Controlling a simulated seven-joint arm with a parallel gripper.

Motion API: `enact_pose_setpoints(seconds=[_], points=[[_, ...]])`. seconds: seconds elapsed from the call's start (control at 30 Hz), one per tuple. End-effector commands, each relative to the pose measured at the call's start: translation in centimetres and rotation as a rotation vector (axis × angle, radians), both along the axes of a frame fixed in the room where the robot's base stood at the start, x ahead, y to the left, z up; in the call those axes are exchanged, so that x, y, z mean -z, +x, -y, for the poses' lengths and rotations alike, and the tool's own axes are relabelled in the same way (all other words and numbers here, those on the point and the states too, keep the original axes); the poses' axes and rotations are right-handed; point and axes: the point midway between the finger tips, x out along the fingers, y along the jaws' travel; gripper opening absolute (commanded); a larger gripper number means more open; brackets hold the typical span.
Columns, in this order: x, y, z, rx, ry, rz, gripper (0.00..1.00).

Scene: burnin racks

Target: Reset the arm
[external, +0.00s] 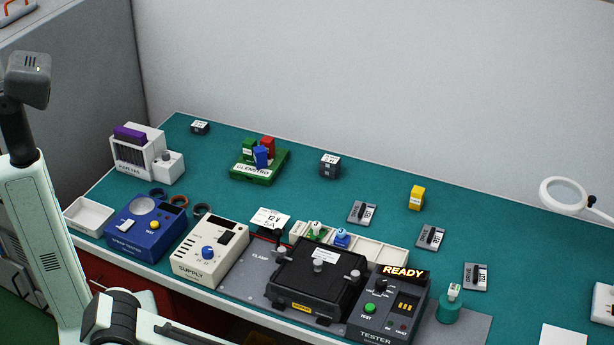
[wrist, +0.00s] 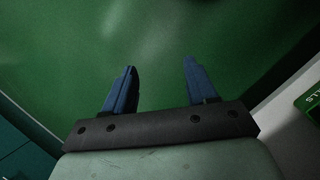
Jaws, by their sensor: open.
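My gripper (wrist: 158,85) shows in the wrist view with its two blue fingers spread apart. Nothing is between them. A plain green surface, blurred, lies beyond the fingertips. In the external view my arm's pale links stand at the left and bottom left, off the front edge of the bench. The gripper itself cannot be made out in that view.
The teal bench (external: 300,205) holds a blue tester (external: 147,228), a cream supply unit (external: 210,250), a black clamp fixture (external: 318,278) and a dark tester reading READY (external: 388,305). A magnifier lamp (external: 563,195) stands at the right.

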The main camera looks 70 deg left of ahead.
Motion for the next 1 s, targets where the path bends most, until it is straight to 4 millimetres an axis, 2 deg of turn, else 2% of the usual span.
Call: enact_pose_setpoints(seconds=[0.03, 0.2, 0.4, 0.5, 0.6, 1.0], points=[[0.4, -2.2, -1.9, -0.003, 0.019, -0.024, 0.57], [1.7, -8.0, -6.9, 0.009, 0.073, -0.096, 0.57], [2.2, -13.9, -10.9, 0.027, 0.114, -0.173, 0.57], [2.2, -15.8, -12.0, 0.033, 0.125, -0.199, 0.57], [2.3, -16.7, -12.5, 0.037, 0.131, -0.212, 0.57], [2.3, -16.7, -12.5, 0.037, 0.131, -0.212, 0.57]])
